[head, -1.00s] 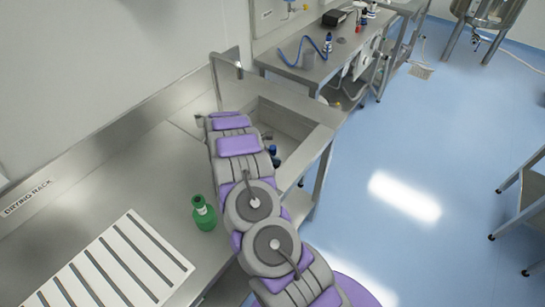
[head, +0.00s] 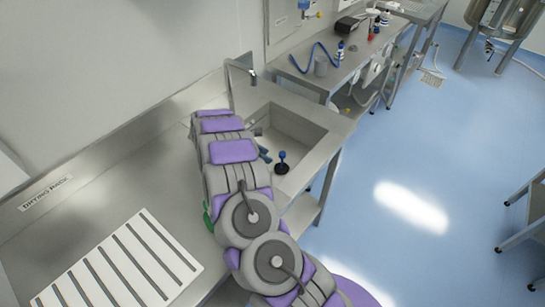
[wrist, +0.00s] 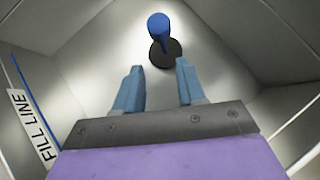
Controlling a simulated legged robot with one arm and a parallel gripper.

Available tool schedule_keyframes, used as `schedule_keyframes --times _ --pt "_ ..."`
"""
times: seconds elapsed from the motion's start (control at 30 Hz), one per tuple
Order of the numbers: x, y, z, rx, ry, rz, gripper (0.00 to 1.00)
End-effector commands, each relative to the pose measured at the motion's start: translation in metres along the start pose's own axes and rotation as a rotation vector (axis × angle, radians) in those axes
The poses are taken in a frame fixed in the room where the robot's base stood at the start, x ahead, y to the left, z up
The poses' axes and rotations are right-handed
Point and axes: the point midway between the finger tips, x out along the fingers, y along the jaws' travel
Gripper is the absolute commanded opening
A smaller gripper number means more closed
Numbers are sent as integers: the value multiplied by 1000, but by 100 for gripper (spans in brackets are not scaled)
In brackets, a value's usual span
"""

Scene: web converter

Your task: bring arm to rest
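My arm reaches over the counter toward the sink (head: 300,128) in the head view. In the wrist view my gripper (wrist: 156,85) points down into the sink basin, its two blue-grey fingers apart with nothing between them. A blue-handled item with a round black base (wrist: 160,40) stands on the basin floor beyond the fingertips, apart from them. It also shows in the head view (head: 282,163), right of my arm.
A green bottle (head: 208,216) is mostly hidden behind my arm. A white slatted drying rack (head: 125,262) lies on the counter at front left. A second bench (head: 330,75) holds a blue hose and bottles.

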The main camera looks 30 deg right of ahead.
Motion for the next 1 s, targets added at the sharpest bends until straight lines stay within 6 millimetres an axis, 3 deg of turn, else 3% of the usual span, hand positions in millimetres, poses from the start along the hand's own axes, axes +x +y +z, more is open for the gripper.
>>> schedule_keyframes --times 0.2,0.77,1.0 --pt "-16 0 0 1 -1 -3 40" --pt "-18 0 1 1 -2 -2 40" --pt "-41 0 24 1 -1 -1 40"
